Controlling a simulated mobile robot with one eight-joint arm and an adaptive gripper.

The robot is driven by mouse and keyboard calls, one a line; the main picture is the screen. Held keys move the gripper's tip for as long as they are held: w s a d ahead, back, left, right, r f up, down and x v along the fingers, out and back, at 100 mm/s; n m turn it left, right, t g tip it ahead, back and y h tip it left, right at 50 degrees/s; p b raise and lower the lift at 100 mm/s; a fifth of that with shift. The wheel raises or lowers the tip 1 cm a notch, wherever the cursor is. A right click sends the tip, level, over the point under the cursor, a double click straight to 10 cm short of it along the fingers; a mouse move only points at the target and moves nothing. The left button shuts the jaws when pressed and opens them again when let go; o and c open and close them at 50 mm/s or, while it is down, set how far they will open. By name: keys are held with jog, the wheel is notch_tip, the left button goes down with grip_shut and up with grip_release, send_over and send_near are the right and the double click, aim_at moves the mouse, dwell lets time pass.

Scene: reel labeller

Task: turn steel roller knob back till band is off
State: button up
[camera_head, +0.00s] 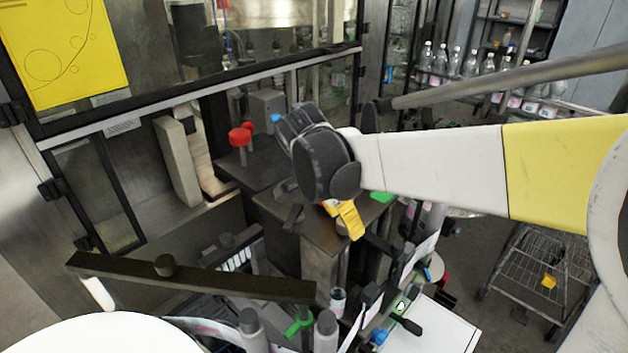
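My arm reaches in from the right, and its dark wrist hangs over the labeller's middle. A yellow piece just under the wrist, which looks like part of my gripper (346,216), is partly hidden, and its fingers cannot be made out. Two grey upright rollers (327,330) stand at the bottom centre, with a green part between them. A pale printed band (205,329) runs behind a large white disc towards these rollers. Which piece is the steel roller knob cannot be told, and whether the band touches a roller is unclear. The wrist is apart from the rollers.
Red knobs (240,137) stand on the machine behind. A wire cart (540,270) stands at right, and bottles (470,65) line a shelf at the back. Floor shows between cart and machine.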

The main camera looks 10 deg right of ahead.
jog(key=shift+d+f, duration=0.15)
jog(key=shift+f, duration=0.25)
grip_shut()
